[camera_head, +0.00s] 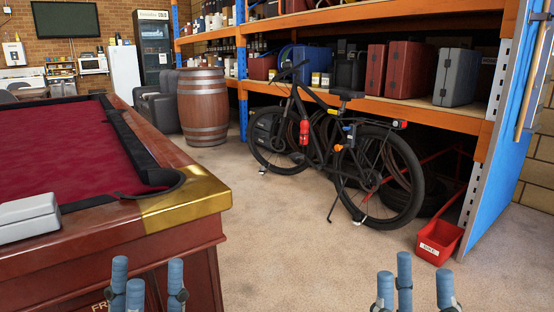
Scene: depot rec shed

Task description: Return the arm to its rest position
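My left gripper (147,281) shows at the bottom left, in front of the pool table's near side. Its blue-tipped fingers point up and stand apart, with nothing seen between them. My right gripper (413,284) shows at the bottom right, over the bare floor. Its fingers also point up and stand apart, with nothing seen between them. The lower parts of both grippers and most of my arms are cut off by the bottom edge.
A pool table (190,193) with red cloth fills the left, with a grey case (28,219) on its edge. A black bicycle (318,150) stands before orange-beamed shelving (440,112). A barrel (203,107) and red bin (438,240) stand on the floor. The middle floor is clear.

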